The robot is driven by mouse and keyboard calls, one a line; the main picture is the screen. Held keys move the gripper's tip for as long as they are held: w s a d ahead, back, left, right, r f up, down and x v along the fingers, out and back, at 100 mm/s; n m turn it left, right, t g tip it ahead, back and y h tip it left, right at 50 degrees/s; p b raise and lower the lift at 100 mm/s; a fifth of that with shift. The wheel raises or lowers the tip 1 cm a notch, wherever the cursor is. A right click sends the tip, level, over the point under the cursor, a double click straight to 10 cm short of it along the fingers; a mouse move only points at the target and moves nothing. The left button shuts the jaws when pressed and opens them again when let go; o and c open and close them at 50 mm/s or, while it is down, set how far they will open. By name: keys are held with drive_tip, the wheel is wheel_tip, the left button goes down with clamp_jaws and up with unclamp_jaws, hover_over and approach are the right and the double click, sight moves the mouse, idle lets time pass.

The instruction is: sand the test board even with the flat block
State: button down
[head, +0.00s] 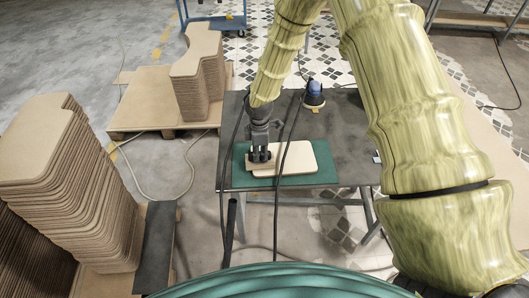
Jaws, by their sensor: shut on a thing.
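The test board (299,158), a pale wooden board with rounded corners, lies flat on a green mat (323,180) on the dark table. My gripper (260,157) points down over the board's left end. It is shut on the flat block (258,167), a small light-brown piece just under the fingers. The block is at the board's left edge and seems to lie on it. Its underside is hidden, so I cannot tell how fully it touches. A dark cable crosses in front of the board.
A blue sander (314,94) stands at the table's back. Tall stacks of curved boards stand at the left (75,190) and on a pallet behind (198,75). Cables hang across the table's front.

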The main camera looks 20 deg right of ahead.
drive_tip(key=shift+a, duration=0.25)
drive_tip(key=shift+w+r, duration=0.1)
drive_tip(key=shift+r, duration=0.1)
drive_tip(key=shift+r+p, duration=0.45)
drive_tip(key=shift+r, duration=0.1)
drive_tip(key=shift+r, duration=0.15)
drive_tip(key=shift+r+p, duration=0.65)
drive_tip(key=shift+r, duration=2.25)
drive_tip(key=shift+w, duration=0.15)
